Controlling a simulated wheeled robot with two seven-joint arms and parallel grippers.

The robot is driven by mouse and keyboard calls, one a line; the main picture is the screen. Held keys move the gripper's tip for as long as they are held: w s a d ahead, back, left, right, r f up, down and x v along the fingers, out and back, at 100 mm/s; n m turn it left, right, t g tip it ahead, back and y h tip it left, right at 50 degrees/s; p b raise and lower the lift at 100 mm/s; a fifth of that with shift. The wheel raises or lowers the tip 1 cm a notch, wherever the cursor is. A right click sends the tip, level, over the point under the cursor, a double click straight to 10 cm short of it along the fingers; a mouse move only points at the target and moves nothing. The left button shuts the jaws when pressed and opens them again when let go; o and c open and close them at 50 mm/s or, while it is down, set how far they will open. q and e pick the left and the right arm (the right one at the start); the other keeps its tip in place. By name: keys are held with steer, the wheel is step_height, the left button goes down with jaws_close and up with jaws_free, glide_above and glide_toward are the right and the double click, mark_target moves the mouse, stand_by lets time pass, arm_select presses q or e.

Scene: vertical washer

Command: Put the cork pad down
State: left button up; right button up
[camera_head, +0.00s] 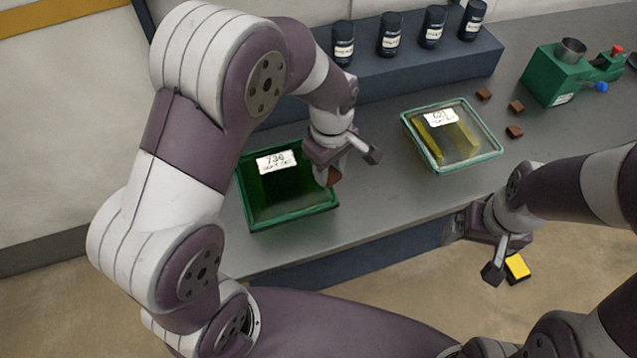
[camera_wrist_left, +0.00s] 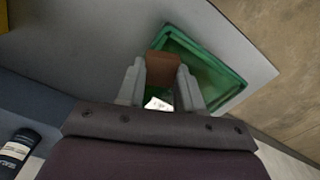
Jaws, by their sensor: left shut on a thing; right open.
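My left gripper (camera_head: 343,163) is shut on a brown cork pad (camera_head: 333,177) and holds it at the right side of a green-rimmed glass dish (camera_head: 290,222) with a white label. The left wrist view shows the cork pad (camera_wrist_left: 163,68) gripped between the two fingers, in front of the dish (camera_wrist_left: 232,94). Whether the pad touches the dish is hard to tell. Three more small brown cork pads (camera_head: 515,131) lie on the bench right of the second dish. My right gripper (camera_head: 476,247) is open and empty, in front of the bench edge.
A second green-rimmed dish (camera_head: 467,161) with yellowish contents and a label stands to the right. Several dark bottles (camera_head: 390,35) stand on a blue-grey shelf (camera_head: 440,65) at the back. A green device (camera_head: 560,78) stands at the far right. Bare bench lies between the dishes.

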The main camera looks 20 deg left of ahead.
mark_target(320, 194)
arm_select(q)
steer(key=shift+s+a+f, duration=0.35)
steer(key=shift+a+f, duration=0.05)
steer(key=shift+a, duration=0.15)
steer(key=shift+s+a+f, duration=0.35)
steer(key=shift+a, duration=0.15)
steer(key=f, duration=0.2)
steer(key=f+p, duration=0.1)
steer(key=shift+d, duration=0.25)
steer(key=shift+w+d+f, duration=0.1)
steer(key=shift+d+f, duration=0.05)
steer(key=shift+f, duration=0.25)
steer(key=shift+a, duration=0.2)
steer(key=o, duration=1)
steer(key=shift+f, duration=0.15)
steer(key=shift+d, duration=0.1)
